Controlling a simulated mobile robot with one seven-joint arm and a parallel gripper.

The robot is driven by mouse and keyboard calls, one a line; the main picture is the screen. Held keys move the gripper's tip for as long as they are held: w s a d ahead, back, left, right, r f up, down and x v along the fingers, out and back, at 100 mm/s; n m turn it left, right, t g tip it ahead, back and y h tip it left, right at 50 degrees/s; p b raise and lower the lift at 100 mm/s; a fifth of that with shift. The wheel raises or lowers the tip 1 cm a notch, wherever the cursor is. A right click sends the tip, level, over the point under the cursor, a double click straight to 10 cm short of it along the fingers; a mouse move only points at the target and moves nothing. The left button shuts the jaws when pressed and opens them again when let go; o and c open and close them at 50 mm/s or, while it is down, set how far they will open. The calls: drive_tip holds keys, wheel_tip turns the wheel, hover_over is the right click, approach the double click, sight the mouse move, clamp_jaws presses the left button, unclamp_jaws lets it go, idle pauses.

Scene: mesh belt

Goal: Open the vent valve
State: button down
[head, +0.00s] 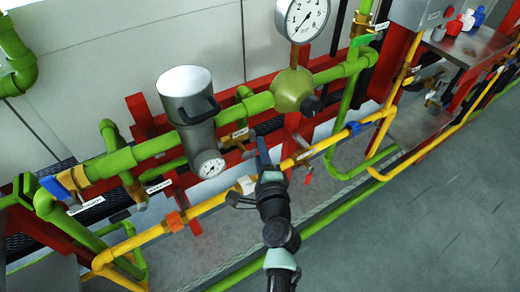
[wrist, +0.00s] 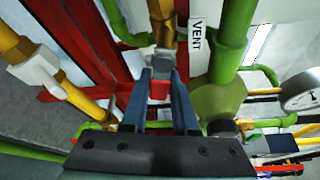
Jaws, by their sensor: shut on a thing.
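In the wrist view the vent valve is a brass body (wrist: 161,25) on a pipe, with a grey fitting and a small red handle (wrist: 160,89) below it. A white label reading VENT (wrist: 197,38) hangs to its right. My gripper (wrist: 162,80) has its two blue-grey fingers on either side of the red handle, shut on it. In the head view my gripper (head: 262,150) reaches up to the brass valve (head: 244,144) below the green pipe, beside a small white label (head: 239,133). The handle is hidden there by my gripper.
A grey canister (head: 187,95) stands on the green pipe to the left. A pressure gauge (head: 302,17) rises above an olive-green round body (head: 293,90). A yellow pipe (head: 208,206) runs close by my gripper, with a small red-handled valve (head: 308,172). Grey floor (head: 430,190) lies open at right.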

drive_tip(key=shift+f+b, duration=0.15)
drive_tip(key=shift+b, duration=0.35)
drive_tip(key=shift+n+b, duration=0.4)
drive_tip(key=shift+b, duration=0.2)
drive_tip(key=shift+n+t+b, duration=0.3)
drive_tip(key=shift+b, duration=0.4)
drive_tip(key=shift+r+n+b, duration=0.3)
drive_tip(key=shift+n+b, duration=0.2)
drive_tip(key=shift+b, duration=0.4)
drive_tip(key=shift+r+n+t, duration=0.3)
drive_tip(key=shift+r, duration=0.1)
drive_tip(key=c, duration=0.7)
unclamp_jaws()
drive_tip(key=shift+s, duration=0.1)
